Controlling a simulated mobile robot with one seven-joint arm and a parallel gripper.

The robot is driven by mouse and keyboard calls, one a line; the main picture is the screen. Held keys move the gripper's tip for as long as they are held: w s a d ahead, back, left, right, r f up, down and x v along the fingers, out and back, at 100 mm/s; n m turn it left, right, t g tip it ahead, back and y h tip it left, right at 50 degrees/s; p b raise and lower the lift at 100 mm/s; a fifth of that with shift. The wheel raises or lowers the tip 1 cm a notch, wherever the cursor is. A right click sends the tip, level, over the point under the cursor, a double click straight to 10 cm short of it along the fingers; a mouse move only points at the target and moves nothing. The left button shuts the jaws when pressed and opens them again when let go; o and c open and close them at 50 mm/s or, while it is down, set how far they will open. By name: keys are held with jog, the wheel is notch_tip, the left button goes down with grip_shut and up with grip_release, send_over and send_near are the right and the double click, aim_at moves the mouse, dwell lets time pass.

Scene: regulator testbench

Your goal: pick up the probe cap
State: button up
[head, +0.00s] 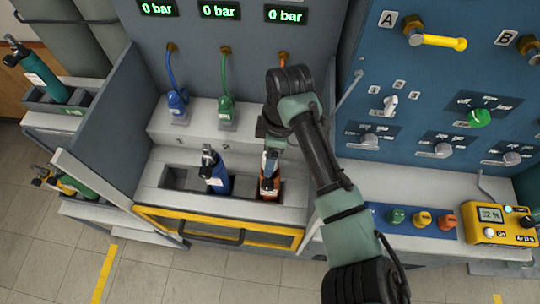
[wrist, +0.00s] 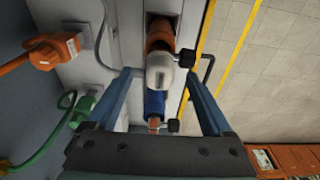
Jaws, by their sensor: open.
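I cannot pick out the probe cap for certain. Small round pieces, including a green one (head: 397,216), a yellow one (head: 422,218) and an orange one (head: 447,222), sit on the ledge at the right; I cannot tell whether any is the cap. My gripper (head: 269,160) points down over the orange cylinder (head: 269,186) in the bench's recess. In the wrist view, my gripper (wrist: 158,75) is open, its fingers either side of the line of sight to the orange cylinder's pale top (wrist: 161,73). Contact is unclear. The lower fingertips are hard to see in the head view.
A blue cylinder (head: 216,176) stands left of the orange one. Blue (head: 177,104) and green (head: 227,112) hose connectors rest on the shelf behind. A yellow meter (head: 500,225) stands right of the round pieces. A yellow-framed front with a handle (head: 212,235) borders the recess.

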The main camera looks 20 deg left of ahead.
grip_shut()
dwell(0.3)
notch_tip(320, 180, up, 10)
jog(key=b, duration=0.1)
jog(key=shift+b, duration=0.4)
